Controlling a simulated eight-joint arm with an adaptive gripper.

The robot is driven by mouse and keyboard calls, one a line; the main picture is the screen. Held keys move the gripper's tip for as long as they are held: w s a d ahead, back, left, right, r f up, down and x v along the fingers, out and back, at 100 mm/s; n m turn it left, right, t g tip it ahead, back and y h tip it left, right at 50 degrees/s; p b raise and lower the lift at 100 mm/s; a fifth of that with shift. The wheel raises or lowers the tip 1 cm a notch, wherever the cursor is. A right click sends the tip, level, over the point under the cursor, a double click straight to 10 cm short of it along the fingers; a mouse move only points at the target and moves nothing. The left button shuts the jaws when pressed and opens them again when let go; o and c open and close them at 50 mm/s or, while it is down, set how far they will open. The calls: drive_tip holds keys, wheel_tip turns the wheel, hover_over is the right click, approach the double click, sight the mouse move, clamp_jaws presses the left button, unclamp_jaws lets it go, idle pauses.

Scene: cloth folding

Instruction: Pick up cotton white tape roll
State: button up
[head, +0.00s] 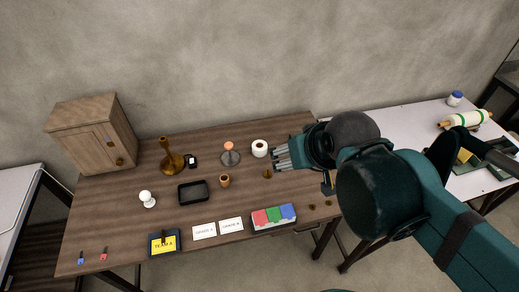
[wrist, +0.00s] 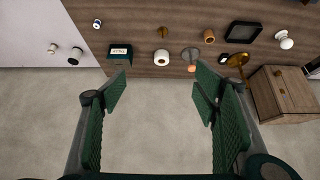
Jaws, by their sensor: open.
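The white tape roll (head: 259,148) stands on the brown wooden table near its back edge, with a dark hole in its top. It also shows in the wrist view (wrist: 161,57), just beyond the gap between the fingertips. My gripper (head: 281,158) is just right of the roll in the head view. In the wrist view my gripper (wrist: 159,82) has its two green-padded fingers wide apart, with nothing between them but the floor behind. I cannot tell its exact height over the table.
A silver stand with an orange top (head: 229,154) is close left of the roll. A wooden cup (head: 224,181) and a small brown piece (head: 267,174) lie in front. A black tray (head: 193,191), brass candlestick (head: 171,158) and wooden cabinet (head: 92,134) are further left.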

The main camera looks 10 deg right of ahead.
drive_tip(key=n+g+h+b, duration=0.35)
drive_tip(key=n+g, duration=0.35)
drive_tip(key=n, duration=1)
hover_over(253, 146)
drive_tip(key=shift+h, duration=0.45)
drive_tip(key=f, duration=2.4)
drive_tip(key=shift+s+d+p, duration=0.15)
drive_tip(key=shift+s+p, duration=0.05)
drive_tip(key=shift+p, duration=0.1)
drive_tip(key=shift+w+f+n, duration=0.25)
drive_tip(key=shift+f+n, duration=0.25)
drive_tip(key=shift+f, duration=0.2)
drive_tip(key=shift+f, duration=0.1)
